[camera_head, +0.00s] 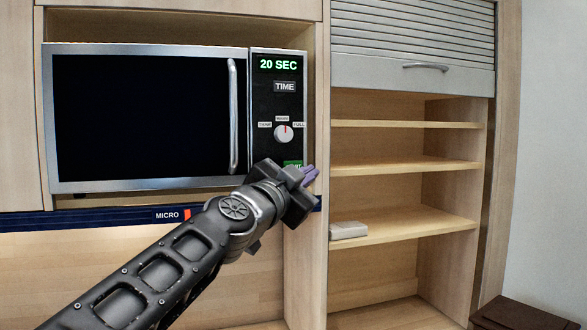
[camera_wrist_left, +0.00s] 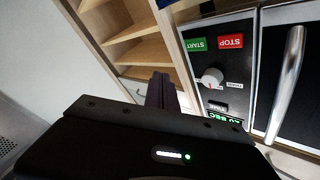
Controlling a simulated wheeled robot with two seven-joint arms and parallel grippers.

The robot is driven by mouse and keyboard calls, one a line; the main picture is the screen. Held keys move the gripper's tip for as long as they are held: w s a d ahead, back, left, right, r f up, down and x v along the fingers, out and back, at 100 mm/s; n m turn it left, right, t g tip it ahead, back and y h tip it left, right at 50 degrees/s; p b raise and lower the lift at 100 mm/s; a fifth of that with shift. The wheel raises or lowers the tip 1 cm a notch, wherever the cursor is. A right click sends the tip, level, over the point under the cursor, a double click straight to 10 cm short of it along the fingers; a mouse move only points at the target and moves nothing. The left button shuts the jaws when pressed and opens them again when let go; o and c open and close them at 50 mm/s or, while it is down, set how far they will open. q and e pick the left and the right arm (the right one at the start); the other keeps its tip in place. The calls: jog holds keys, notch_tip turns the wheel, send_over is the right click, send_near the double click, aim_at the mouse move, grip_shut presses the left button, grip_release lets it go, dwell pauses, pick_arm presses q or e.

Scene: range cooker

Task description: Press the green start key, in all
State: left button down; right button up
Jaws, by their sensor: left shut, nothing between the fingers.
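The green start key (camera_head: 292,163) is on the microwave's control panel (camera_head: 264,105), below the knob. In the head view my left gripper (camera_head: 310,175) partly covers it; the key shows whole in the left wrist view (camera_wrist_left: 196,45), beside a red STOP key (camera_wrist_left: 231,41). The panel's display (camera_head: 278,65) reads 20 SEC. My left gripper is shut and empty. Its purple fingertips (camera_wrist_left: 161,88) appear just right of the start key in the head view, with no visible touch on it. My right gripper is not in view.
The microwave door (camera_head: 150,115) is shut, with a vertical handle (camera_head: 233,115) left of the panel. The knob (camera_head: 284,132) sits under the TIME key (camera_head: 285,86). Open shelves (camera_head: 400,165) stand to the right, with a small pale block (camera_head: 347,231) on one.

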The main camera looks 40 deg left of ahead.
pick_arm(q)
jog(key=w+a, duration=0.4)
jog(key=a, duration=0.2)
jog(key=shift+w+b, duration=0.15)
jog(key=shift+b, duration=0.15)
jog(key=shift+w+a, duration=0.1)
jog(key=shift+a, duration=0.1)
dwell(1.7)
jog(key=shift+w+a, duration=0.15)
